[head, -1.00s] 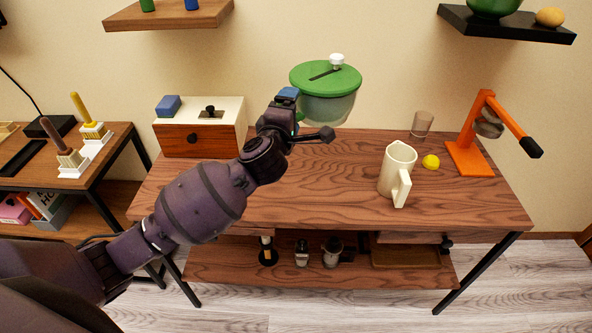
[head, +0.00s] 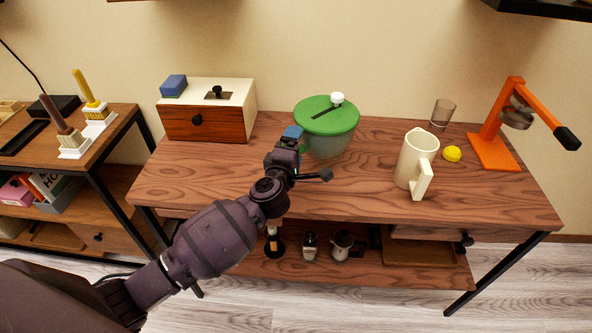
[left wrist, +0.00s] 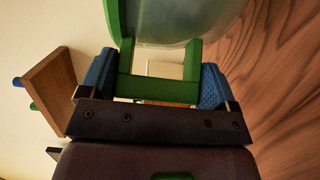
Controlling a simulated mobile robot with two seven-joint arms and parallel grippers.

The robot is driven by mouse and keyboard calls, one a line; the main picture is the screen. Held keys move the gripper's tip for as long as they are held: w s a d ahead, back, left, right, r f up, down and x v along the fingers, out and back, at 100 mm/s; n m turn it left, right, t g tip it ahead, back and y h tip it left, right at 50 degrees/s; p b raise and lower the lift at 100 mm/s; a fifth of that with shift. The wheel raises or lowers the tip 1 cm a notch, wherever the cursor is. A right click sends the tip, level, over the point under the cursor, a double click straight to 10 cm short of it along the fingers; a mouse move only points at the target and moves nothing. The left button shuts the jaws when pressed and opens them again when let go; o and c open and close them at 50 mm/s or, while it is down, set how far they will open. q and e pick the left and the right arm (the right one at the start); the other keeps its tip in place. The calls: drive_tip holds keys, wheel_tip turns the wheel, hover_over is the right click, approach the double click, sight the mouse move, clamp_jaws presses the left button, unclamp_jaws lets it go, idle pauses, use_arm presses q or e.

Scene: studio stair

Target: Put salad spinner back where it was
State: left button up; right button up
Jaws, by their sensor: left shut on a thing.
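The salad spinner (head: 328,122) has a green lid with a white knob and a clear greenish bowl. In the head view it is upright at the back middle of the wooden table, at or just above the top; I cannot tell whether it touches. My left gripper (head: 290,142) is at its left front side. In the left wrist view the blue fingertips (left wrist: 158,84) are shut on the spinner's green handle (left wrist: 157,92), with the bowl (left wrist: 170,28) beyond. My right gripper is not in view.
A wooden box (head: 208,108) with a blue block stands left of the spinner. A cream pitcher (head: 416,160), yellow ball (head: 452,153), glass (head: 441,115) and orange stand (head: 494,145) are to the right. The table's front middle is clear. A side table (head: 100,150) stands at left.

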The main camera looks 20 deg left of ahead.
use_arm(q)
drive_tip(key=shift+f, duration=0.6)
wheel_tip(320, 180, down, 5)
drive_tip(key=b, duration=0.2)
drive_tip(key=shift+b, duration=0.35)
drive_tip(key=shift+f, duration=0.4)
drive_tip(key=shift+r, duration=0.2)
drive_tip(key=shift+f, duration=0.2)
drive_tip(key=o, duration=1.2)
drive_tip(key=shift+c, duration=0.2)
